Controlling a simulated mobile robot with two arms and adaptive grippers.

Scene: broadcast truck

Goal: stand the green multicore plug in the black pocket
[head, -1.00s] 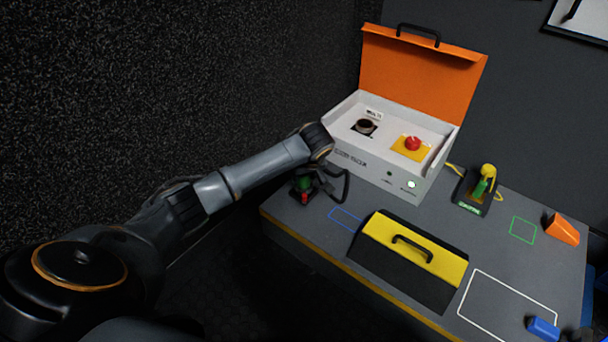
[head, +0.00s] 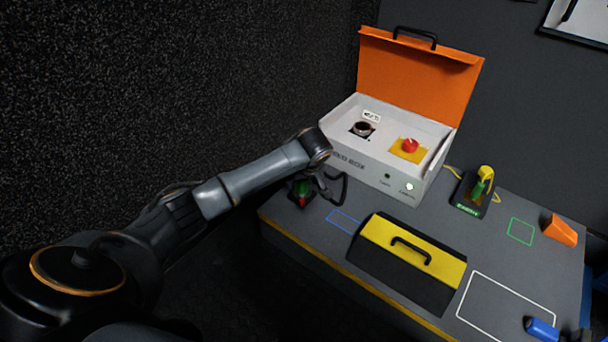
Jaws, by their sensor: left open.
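The green plug (head: 478,188) has a yellow top and stands, slightly tilted, at a black pocket (head: 467,199) with a green label, at the right of the bench. It looks seated in the pocket, but how deep is hidden. A yellow cable shows beside it. My left gripper (head: 322,192) is open, left of the white box and well away from the plug and pocket. A small green and red item (head: 302,192) shows by its left finger; whether they touch is unclear. My right gripper is not in view.
The white box (head: 383,170) has its orange lid (head: 418,80) open, with a round black socket (head: 362,128) and a red button (head: 410,145) inside. A yellow-topped case (head: 425,265) stands in front. An orange wedge (head: 560,230) and a blue item (head: 541,329) are at right.

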